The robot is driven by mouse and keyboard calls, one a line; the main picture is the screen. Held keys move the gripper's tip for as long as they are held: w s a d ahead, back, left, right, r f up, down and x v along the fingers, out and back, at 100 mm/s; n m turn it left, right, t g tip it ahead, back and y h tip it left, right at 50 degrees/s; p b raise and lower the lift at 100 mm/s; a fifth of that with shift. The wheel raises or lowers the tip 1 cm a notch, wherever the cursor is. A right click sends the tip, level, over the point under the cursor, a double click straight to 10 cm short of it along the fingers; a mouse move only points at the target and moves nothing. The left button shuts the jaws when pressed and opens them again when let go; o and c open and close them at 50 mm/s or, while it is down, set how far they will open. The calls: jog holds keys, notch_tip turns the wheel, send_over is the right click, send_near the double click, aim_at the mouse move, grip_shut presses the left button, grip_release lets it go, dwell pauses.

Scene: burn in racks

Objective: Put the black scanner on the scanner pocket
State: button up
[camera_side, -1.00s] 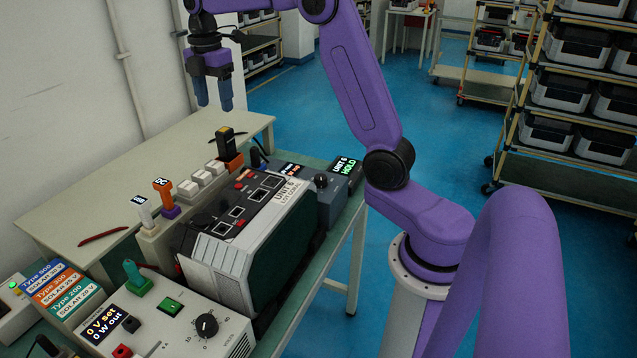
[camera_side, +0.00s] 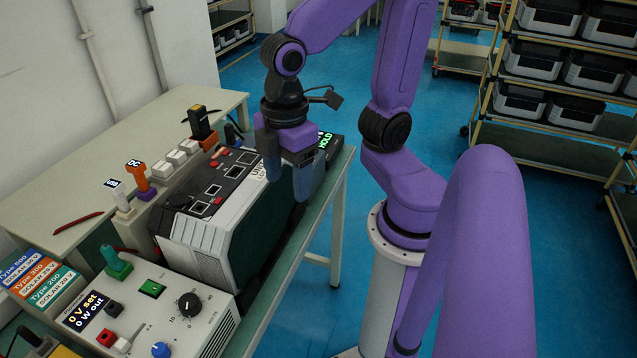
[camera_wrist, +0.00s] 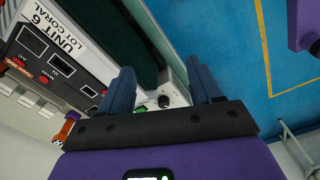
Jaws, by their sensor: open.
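A black upright piece with a yellow mark (camera_side: 199,122), possibly the black scanner, stands in an orange holder (camera_side: 209,141) at the far end of the bench. I cannot tell for sure that it is the scanner, or which part is the scanner pocket. My gripper (camera_side: 287,188) points down beside the front side of the large unit, its two blue fingers apart with nothing between them. In the wrist view my gripper (camera_wrist: 160,68) is also open and empty. The gripper partly hides the unit's far end and the box with the HOLD display.
The large unit (camera_side: 200,245) with sockets stands mid-bench. The power supply (camera_side: 150,310) with knobs is nearer.

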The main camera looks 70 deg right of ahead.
jog(key=shift+m, duration=0.3)
jog(key=s, duration=0.1)
jog(key=s+d+f, duration=0.1)
jog(key=s, duration=0.1)
jog(key=s+f, duration=0.1)
jog(key=s, duration=0.1)
jog(key=shift+d, duration=0.4)
